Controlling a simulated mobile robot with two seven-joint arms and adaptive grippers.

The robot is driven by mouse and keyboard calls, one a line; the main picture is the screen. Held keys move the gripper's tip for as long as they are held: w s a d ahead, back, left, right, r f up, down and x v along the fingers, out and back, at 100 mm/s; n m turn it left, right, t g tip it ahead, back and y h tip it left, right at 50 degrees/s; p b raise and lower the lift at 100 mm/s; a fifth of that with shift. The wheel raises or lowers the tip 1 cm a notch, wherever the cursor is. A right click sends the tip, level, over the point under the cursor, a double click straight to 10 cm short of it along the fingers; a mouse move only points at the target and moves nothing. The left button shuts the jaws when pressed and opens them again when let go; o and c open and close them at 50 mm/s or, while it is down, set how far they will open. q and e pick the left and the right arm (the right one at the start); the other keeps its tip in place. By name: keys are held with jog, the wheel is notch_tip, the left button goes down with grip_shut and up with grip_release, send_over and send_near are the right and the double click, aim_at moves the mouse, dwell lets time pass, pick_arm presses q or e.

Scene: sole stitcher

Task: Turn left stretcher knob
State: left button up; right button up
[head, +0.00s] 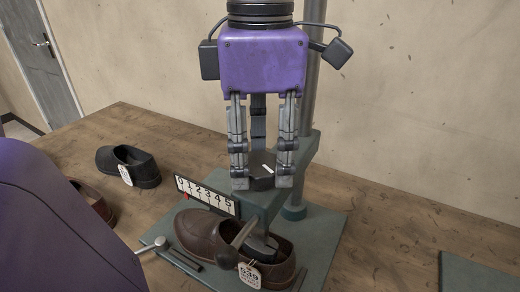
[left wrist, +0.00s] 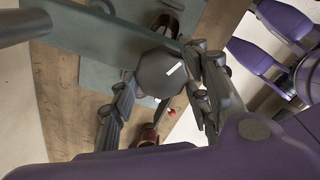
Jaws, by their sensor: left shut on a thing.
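My left gripper (head: 262,170) comes down from above with its fingers on both sides of a dark, faceted knob with a white mark on top (head: 261,165). It is shut on this knob. In the left wrist view the knob (left wrist: 160,72) sits between the fingers, its white mark facing the camera. A white scale (head: 207,196) numbered 0 to 5 stands left of the knob, its red pointer near the low end. A brown shoe (head: 205,232) with a white tag sits below, on the green base plate (head: 328,240). My right gripper is not in view.
A lever with a dark ball end (head: 248,276) crosses the brown shoe's opening. A black shoe (head: 143,168) and a partly hidden brown shoe (head: 95,205) lie on the wooden table (head: 410,225) at left. The table's right middle is clear.

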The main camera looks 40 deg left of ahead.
aim_at(261, 161)
pick_arm(q)
jog(key=shift+n, duration=0.3)
jog(key=o, duration=1.1)
jog(key=shift+w, duration=0.1)
notch_tip(261, 161, up, 12)
dwell(0.6)
